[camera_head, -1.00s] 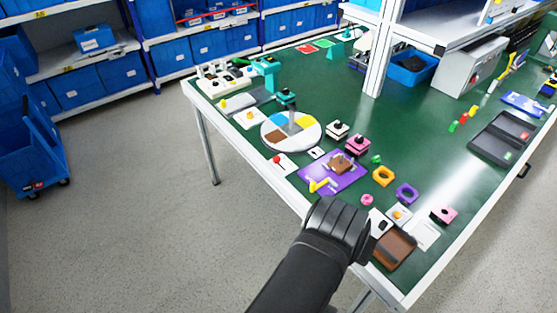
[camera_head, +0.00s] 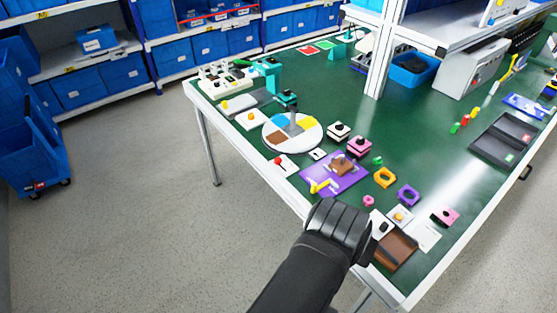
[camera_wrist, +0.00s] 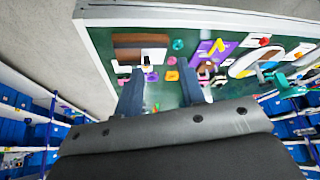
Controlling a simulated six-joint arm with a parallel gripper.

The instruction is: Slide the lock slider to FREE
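A white plate with a black knob (camera_head: 381,226) lies near the front edge of the table, just right of my arm in the head view. It may be the rotary switch; its lock slider and any FREE marking are too small to tell. A white item (camera_wrist: 153,57) shows between my fingers in the wrist view, and I cannot tell whether it is the same plate. My gripper (camera_wrist: 160,68) has its two fingers spread with a gap between them, holding nothing, above the table. In the head view my black wrist hides the fingertips.
The green table (camera_head: 440,140) has a brown tray (camera_head: 396,249), a white plate with an orange knob (camera_head: 400,215), a purple board (camera_head: 335,176) and a round coloured disc (camera_head: 278,135). Small pink, purple and orange parts lie beyond the plates.

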